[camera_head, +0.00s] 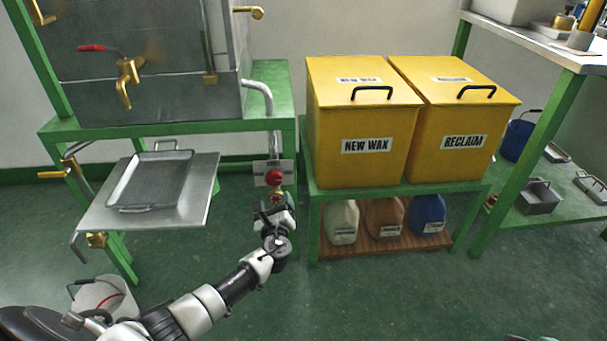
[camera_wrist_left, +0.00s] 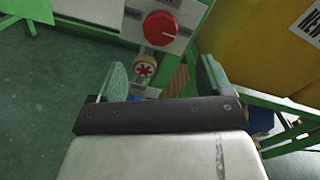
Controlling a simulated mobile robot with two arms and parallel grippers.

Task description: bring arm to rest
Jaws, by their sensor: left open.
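My left arm (camera_head: 205,308) reaches up from the bottom left in the head view. Its gripper (camera_head: 270,207) is just below a panel with a red knob (camera_head: 274,178). In the left wrist view the gripper (camera_wrist_left: 160,80) is open, with its two fingers apart and nothing between them. The red knob (camera_wrist_left: 161,28) and a small red valve wheel (camera_wrist_left: 146,69) show beyond the fingers. The gripper appears apart from both. My right gripper is not in view.
A grey tray (camera_head: 152,181) lies on a metal shelf (camera_head: 206,193) at the left. Yellow NEW WAX (camera_head: 362,165) and RECLAIM (camera_head: 460,165) bins stand on a green rack to the right, above several jugs. A white bucket (camera_head: 108,297) stands at bottom left. Floor at bottom centre is clear.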

